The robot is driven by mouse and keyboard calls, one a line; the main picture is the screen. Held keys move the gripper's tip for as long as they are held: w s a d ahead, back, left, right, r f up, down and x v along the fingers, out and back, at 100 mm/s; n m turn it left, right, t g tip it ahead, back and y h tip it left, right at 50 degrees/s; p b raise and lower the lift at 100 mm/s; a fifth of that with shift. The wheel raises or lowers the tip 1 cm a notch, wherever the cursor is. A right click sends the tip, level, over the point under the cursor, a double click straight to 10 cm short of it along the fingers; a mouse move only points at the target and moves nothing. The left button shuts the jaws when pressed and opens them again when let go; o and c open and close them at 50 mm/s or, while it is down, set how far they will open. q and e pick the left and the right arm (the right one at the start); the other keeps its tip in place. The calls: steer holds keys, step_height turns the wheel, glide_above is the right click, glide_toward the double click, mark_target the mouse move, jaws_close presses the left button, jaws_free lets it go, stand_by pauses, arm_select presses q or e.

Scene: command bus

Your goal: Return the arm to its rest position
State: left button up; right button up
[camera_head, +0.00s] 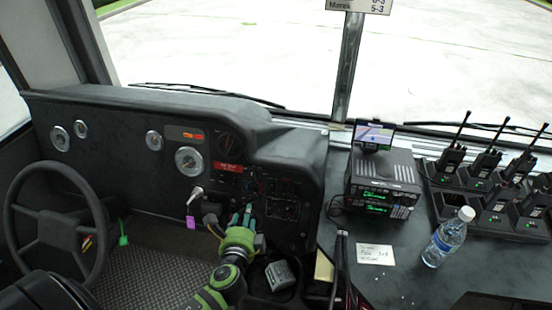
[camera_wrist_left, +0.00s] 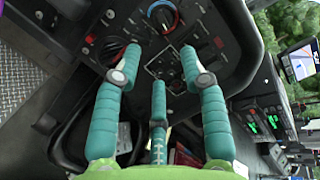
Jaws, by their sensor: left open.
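My left gripper (camera_head: 243,220) is in front of the dashboard's switch panel (camera_head: 285,206) in the head view, with its green arm coming up from the bottom. In the left wrist view its teal fingers (camera_wrist_left: 160,62) are spread apart, with nothing between them. The fingers point at the panel, where a knob with a red and blue ring (camera_wrist_left: 163,16) shows beyond them. I cannot tell whether a fingertip touches the panel. My right gripper is not in view.
The steering wheel (camera_head: 97,222) is at the left. A key with a purple tag (camera_head: 191,221) hangs left of the gripper. At the right, the counter (camera_head: 408,284) holds a radio unit (camera_head: 383,180), a water bottle (camera_head: 445,240), a paper note (camera_head: 375,254) and several handheld radios (camera_head: 487,160) in chargers.

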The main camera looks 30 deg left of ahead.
arm_select(q)
steer(key=shift+s, duration=0.1)
steer(key=s+d+f+n+g+h, duration=0.1)
steer(key=s+d+n+g+h, duration=0.15)
steer(key=s+d+n, duration=0.35)
steer(key=s+d+n+g+h, duration=0.15)
steer(key=s+n+g, duration=0.25)
steer(key=s, duration=0.4)
steer(key=s+d+f+n+g+h, duration=0.1)
steer(key=s+d+n+g+h, duration=0.15)
steer(key=s+n, duration=0.35)
steer(key=s+f+m+g, duration=0.1)
steer(key=s+f, duration=0.1)
steer(key=f, duration=1)
steer(key=s+f+g, duration=0.1)
steer(key=s+f, duration=0.1)
steer(key=f, duration=1.1)
steer(key=s+a+f+g, duration=0.1)
steer(key=s+a+f, duration=0.1)
steer(key=s+f, duration=1)
steer(key=shift+s+f+y, duration=0.15)
steer(key=shift+s+y, duration=0.2)
steer(key=shift+s, duration=0.9)
steer(key=shift+s, duration=0.15)
